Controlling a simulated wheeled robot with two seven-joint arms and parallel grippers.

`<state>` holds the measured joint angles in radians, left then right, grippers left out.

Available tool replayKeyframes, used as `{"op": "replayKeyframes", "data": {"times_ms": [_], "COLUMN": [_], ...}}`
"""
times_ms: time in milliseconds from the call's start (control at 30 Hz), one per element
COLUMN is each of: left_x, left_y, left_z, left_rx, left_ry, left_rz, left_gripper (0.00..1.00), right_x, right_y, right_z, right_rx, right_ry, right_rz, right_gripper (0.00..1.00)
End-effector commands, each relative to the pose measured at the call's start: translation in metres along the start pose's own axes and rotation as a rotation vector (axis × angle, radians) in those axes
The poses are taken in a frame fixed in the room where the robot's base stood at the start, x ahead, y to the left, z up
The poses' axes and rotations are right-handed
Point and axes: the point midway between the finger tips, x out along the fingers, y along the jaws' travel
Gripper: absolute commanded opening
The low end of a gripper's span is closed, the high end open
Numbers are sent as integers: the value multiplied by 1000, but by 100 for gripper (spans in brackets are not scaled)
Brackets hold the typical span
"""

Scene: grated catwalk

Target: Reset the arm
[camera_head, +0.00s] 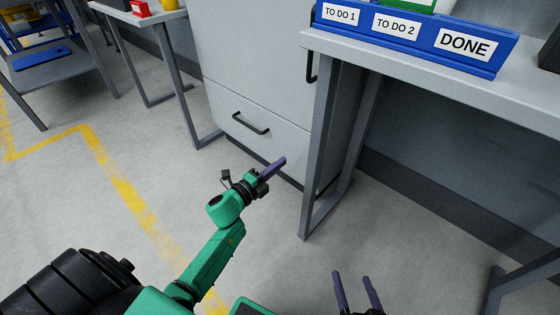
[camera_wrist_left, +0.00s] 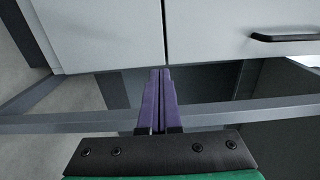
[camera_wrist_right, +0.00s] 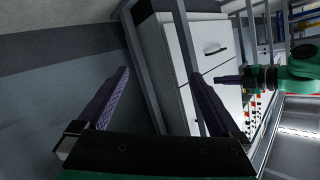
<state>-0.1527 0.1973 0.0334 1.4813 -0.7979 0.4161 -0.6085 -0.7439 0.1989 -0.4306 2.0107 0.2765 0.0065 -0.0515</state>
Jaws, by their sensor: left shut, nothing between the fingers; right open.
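My left arm is green and reaches out from the lower left in the head view. Its gripper (camera_head: 279,165) is shut and empty, in front of the grey cabinet's lower drawer. In the left wrist view its purple fingers (camera_wrist_left: 158,90) lie together with nothing between them. My right gripper (camera_head: 358,278) shows at the bottom of the head view, with its two purple fingers apart. In the right wrist view the fingers (camera_wrist_right: 165,85) are wide open and empty. My left gripper also shows at the right of that view (camera_wrist_right: 228,79).
A grey cabinet (camera_head: 250,60) with black handles stands ahead. A table (camera_head: 420,75) at the right bears a blue tray (camera_head: 480,66) labelled TO DO 1, TO DO 2 and DONE. Another table stands at upper left. The floor around my left arm is clear, with a yellow line (camera_head: 130,195).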

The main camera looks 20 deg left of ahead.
Motion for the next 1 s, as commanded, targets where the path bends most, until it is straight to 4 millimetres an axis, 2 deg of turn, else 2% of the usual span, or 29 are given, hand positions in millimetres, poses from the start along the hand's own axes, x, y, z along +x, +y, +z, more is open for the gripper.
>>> {"op": "replayKeyframes", "data": {"times_ms": [167, 267, 367, 500, 600, 700, 833, 867, 900, 1000], "left_x": [-1, -7, -27, -70, -96, -120, -148, -153, -154, -163], "left_y": [0, 0, 8, 36, 51, 59, 61, 58, 55, 62], "left_z": [0, -8, -35, -99, -141, -180, -229, -237, -229, -218], "left_rx": [-1, -79, -385, -990, -1306, -1563, -1846, -1888, -1851, -1799], "left_ry": [0, -5, -29, -94, -139, -184, -241, -257, -288, -359], "left_rz": [0, 7, 47, 185, 287, 386, 511, 537, 545, 583], "left_gripper": [0, 0, 0, 0, 0, 0, 0, 0, 0, 0], "right_x": [-1, -3, -8, -16, -19, -21, -24, -26, -31, -40], "right_y": [0, -2, -7, -14, -16, -18, -21, -21, -19, -9], "right_z": [3, -1, -11, -22, -26, -30, -34, -36, -39, -33], "right_rx": [2, 1, -1, -6, -8, -10, -12, -15, -27, -51], "right_ry": [-9, -15, -36, -77, -97, -114, -132, -140, -172, -239], "right_rz": [1, 0, -2, -3, -4, -4, -4, -1, 16, 51], "right_gripper": [100, 100, 100, 100, 100, 100, 100, 100, 100, 100]}}
